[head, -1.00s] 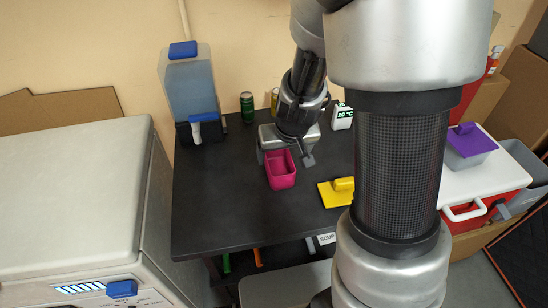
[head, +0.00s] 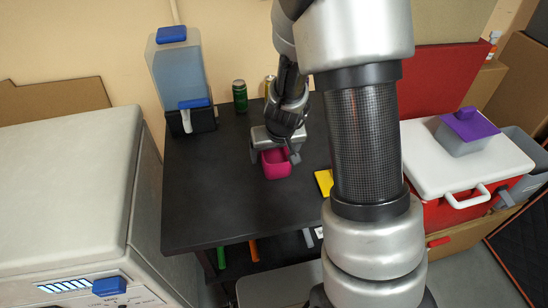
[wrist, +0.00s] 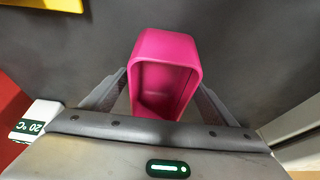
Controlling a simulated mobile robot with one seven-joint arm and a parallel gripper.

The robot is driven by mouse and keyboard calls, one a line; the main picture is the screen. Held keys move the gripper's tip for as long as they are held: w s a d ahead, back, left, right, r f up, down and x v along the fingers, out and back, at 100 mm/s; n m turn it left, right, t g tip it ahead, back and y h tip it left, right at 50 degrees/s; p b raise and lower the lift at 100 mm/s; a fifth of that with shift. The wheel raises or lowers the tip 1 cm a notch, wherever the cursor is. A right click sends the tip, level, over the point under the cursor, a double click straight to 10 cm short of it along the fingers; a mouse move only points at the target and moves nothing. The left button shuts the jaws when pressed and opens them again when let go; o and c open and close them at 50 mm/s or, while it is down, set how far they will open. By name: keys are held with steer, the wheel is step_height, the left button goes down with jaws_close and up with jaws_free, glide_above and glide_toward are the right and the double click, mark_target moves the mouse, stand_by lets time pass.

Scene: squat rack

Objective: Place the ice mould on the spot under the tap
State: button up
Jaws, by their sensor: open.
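The ice mould seems to be the pink open-topped box (head: 276,171) standing on the black table. It also shows in the wrist view (wrist: 178,48), empty inside. My gripper (head: 274,154) is open, with its fingers on either side of the mould. In the wrist view the fingers (wrist: 160,98) flank the mould's near part; I cannot tell whether they touch it. The tap (head: 191,116) is on the front of the blue-lidded water dispenser (head: 178,72) at the table's back left. The spot under it is hard to make out.
A green can (head: 240,96) stands right of the dispenser. A yellow object (head: 323,182) lies right of the mould, partly behind my arm. A white-lidded red cooler (head: 465,165) is at right. The table's left front (head: 205,205) is clear.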

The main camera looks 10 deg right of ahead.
steer(key=shift+c, duration=0.3)
steer(key=c, duration=1.2)
step_height(320, 180, up, 10)
steer(key=p, duration=0.5)
step_height(320, 180, up, 9)
steer(key=p, duration=0.1)
glide_above(274, 162)
steer(key=s, duration=0.3)
steer(key=p+v, duration=0.5)
steer(key=p, duration=0.9)
steer(key=shift+s+r, duration=0.1)
steer(key=shift+s, duration=0.1)
